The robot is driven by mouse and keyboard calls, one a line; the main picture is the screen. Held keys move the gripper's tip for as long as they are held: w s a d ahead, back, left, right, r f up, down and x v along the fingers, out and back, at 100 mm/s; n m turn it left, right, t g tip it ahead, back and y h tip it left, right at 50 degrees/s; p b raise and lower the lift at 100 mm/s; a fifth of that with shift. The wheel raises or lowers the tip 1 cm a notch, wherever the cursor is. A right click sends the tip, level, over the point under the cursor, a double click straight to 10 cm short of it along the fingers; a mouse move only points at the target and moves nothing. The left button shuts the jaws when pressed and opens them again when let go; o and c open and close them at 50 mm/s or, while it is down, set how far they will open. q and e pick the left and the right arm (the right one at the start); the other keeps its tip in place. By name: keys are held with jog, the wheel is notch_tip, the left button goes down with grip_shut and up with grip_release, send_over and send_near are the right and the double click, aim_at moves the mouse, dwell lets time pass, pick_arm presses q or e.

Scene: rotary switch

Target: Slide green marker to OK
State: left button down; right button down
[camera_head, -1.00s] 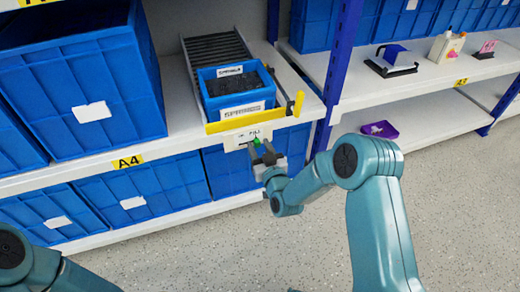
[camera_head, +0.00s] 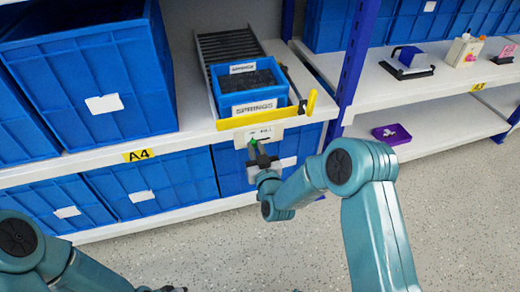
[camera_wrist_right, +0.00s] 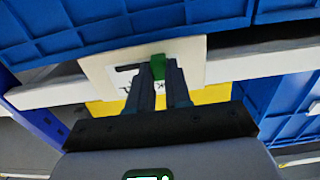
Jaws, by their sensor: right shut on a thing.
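The green marker (camera_head: 253,142) sits on a white label plate (camera_head: 277,131) on the front edge of the shelf. It stands left of the plate's middle, with lettering that seems to read FULL to its right; lettering at the left is too small to read. My right gripper (camera_head: 258,156) is shut on the marker from the front. In the right wrist view the marker (camera_wrist_right: 158,66) shows between the fingertips (camera_wrist_right: 160,76), with a dark slot to its left. My left gripper (camera_head: 172,289) barely shows at the bottom edge; its jaws are cut off.
A blue bin (camera_head: 236,77) labelled SPRINGS stands on a roller rack above the plate, behind a yellow lip (camera_head: 240,122). Large blue crates (camera_head: 90,60) fill the left shelf. A blue upright post (camera_head: 357,60) stands at right. The floor in front is clear.

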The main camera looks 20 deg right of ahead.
jog(key=shift+a, duration=0.25)
jog(key=c, duration=1)
grip_release()
jog(key=shift+c, duration=0.2)
pick_arm(q)
jog(key=shift+g, duration=0.4)
jog(key=r+p, duration=0.1)
jog(key=s+r+p, duration=0.2)
jog(key=shift+s+d+r, duration=0.2)
jog(key=shift+d+r, duration=0.05)
pick_arm(e)
jog(key=s, duration=1.6)
jog(key=shift+s+d, duration=0.2)
jog(key=shift+d, duration=0.15)
